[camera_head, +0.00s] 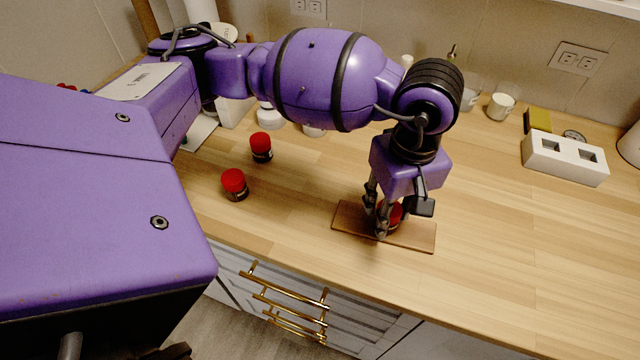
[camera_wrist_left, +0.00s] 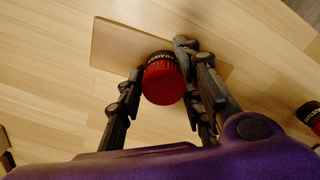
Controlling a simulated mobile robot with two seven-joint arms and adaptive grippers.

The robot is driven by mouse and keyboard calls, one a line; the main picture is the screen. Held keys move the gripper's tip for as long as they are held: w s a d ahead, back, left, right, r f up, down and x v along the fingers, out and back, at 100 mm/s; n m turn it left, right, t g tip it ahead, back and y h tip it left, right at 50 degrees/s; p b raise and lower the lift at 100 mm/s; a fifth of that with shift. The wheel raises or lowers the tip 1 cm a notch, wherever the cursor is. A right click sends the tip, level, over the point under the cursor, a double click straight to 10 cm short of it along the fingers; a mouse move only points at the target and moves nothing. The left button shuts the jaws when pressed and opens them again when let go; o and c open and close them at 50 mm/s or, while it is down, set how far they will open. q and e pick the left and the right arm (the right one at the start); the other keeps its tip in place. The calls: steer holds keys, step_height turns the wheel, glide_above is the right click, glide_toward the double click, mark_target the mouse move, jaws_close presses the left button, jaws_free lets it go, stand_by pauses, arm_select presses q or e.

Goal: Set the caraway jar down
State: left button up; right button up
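The caraway jar (camera_wrist_left: 163,82) has a red lid and a dark label reading "CARAWAY" in the left wrist view. My left gripper (camera_head: 382,212) points down, with its fingers on both sides of the jar and close against it. The fingers look shut on it in the left wrist view (camera_wrist_left: 160,62). In the head view the jar (camera_head: 395,215) is mostly hidden behind the fingers. It is over the thin brown board (camera_head: 415,236); whether its base touches the board I cannot tell. My right gripper is not in view.
Two red-lidded jars (camera_head: 235,184) (camera_head: 261,147) stand on the counter left of the board. A white block with square holes (camera_head: 563,158) stands at the right, near a white cup (camera_head: 500,106). The counter right of the board is clear. Its front edge lies above gold-handled drawers (camera_head: 290,292).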

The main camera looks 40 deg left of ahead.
arm_select(q)
steer(key=shift+o, duration=0.8)
steer(key=shift+r, duration=0.1)
steer(key=shift+r, duration=0.3)
step_height(320, 180, up, 12)
steer(key=shift+f, duration=0.1)
